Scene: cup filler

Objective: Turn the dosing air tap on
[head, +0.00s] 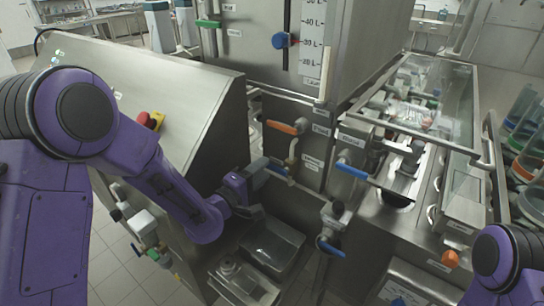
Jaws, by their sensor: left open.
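Several taps with coloured lever handles sit on the steel machine in the middle. The small labels are too blurred to tell surely which one is the dosing air tap. My right gripper is out of view.
A sloped steel cabinet (190,85) with a red emergency button (144,119) stands left, beside my left arm. A glass-covered guard (440,90) is at the right. A clear tray (272,245) lies below my left gripper. A small orange knob (450,258) is at lower right.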

